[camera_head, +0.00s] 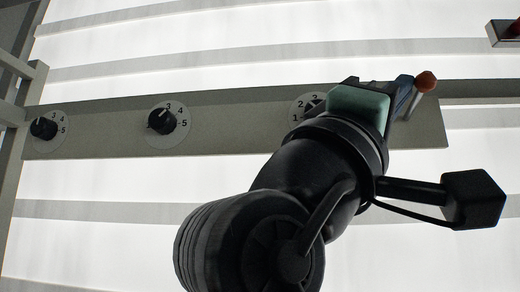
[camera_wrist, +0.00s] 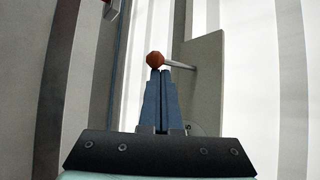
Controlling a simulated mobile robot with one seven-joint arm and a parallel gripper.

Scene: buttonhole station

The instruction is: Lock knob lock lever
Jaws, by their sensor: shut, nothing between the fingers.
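The lock lever is a thin metal rod with an orange-red ball tip (camera_head: 425,82), at the right end of a grey panel (camera_head: 230,140). In the wrist view the ball (camera_wrist: 155,59) shows right at the ends of my blue fingers, with the rod (camera_wrist: 182,65) running right toward the panel. My gripper (camera_wrist: 160,72) is shut and empty; I cannot tell whether its tips touch the ball. In the head view my gripper (camera_head: 408,95) is just left of the lever. A black knob on a numbered dial (camera_head: 300,103) is partly hidden behind my wrist.
Two more black knobs with numbered dials sit on the panel, one at the far left (camera_head: 44,128) and one left of centre (camera_head: 162,121). A grey block with a red part (camera_head: 508,33) is at the upper right. Pale slats lie behind the panel.

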